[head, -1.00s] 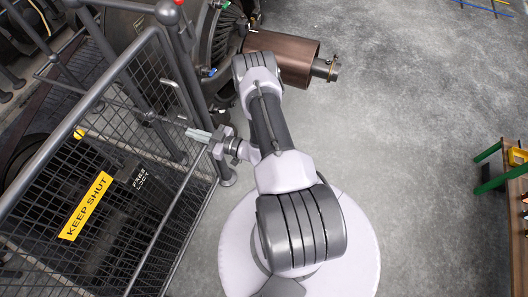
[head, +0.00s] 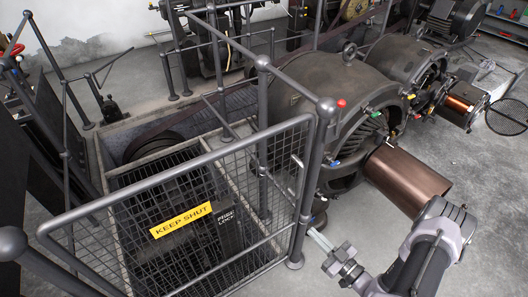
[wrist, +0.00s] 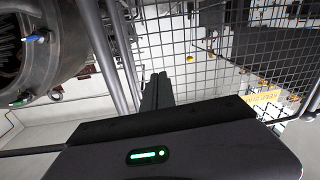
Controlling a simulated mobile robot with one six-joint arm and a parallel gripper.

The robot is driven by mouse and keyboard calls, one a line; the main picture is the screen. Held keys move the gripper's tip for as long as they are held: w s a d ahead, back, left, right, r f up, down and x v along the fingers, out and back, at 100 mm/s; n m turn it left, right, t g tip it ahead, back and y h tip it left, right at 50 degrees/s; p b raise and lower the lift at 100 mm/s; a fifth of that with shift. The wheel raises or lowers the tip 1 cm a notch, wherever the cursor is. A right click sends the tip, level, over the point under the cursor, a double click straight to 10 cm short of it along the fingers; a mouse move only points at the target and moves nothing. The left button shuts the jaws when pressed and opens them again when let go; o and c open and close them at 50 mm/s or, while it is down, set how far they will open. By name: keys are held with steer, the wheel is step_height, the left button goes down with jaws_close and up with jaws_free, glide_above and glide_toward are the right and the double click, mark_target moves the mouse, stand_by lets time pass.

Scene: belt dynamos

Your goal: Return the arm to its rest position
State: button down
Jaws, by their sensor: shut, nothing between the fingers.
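My gripper (head: 318,238) is low at the right of the mesh gate in the head view, pointing up and left, close to the foot of the gate's right-hand post. Its fingers are together with nothing visible between them. In the wrist view the dark closed fingers (wrist: 157,92) point up past the gripper body, with the mesh behind them. My arm (head: 420,255) is bent, its elbow at the lower right of the head view. Part of the arm is cut off by the frame edge. I cannot tell whether the fingers touch anything.
The mesh gate (head: 275,170) with a yellow KEEP SHUT sign (head: 181,220) fronts a pit with a grating. A large dark dynamo (head: 300,85) stands behind it. A copper-coloured cylinder (head: 408,180) juts out close above my arm. Grey floor (head: 490,185) is open at the right.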

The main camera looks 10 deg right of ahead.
steer(key=a+r+n+g+y, duration=0.3)
steer(key=a+r+n+g, duration=0.4)
steer(key=r+n, duration=0.6)
steer(key=a+r+n+g+y, duration=0.3)
steer(key=a+r+n+g, duration=0.55)
steer(key=n, duration=0.85)
steer(key=s+r+n+t+h, duration=0.1)
steer(key=s+r+n+h, duration=0.3)
steer(key=n, duration=0.6)
steer(key=s+a+r+n+t+h, duration=0.1)
steer(key=s+r+n, duration=0.4)
steer(key=n, duration=0.6)
steer(key=s+r+n+t+h, duration=0.3)
steer(key=r+n+h, duration=0.3)
steer(key=n, duration=0.4)
steer(key=shift+s+a+r+n+h, duration=0.3)
steer(key=shift+s+r+n, duration=0.1)
steer(key=shift+s+r, duration=0.35)
steer(key=shift+w+r, duration=0.1)
steer(key=shift+r, duration=0.05)
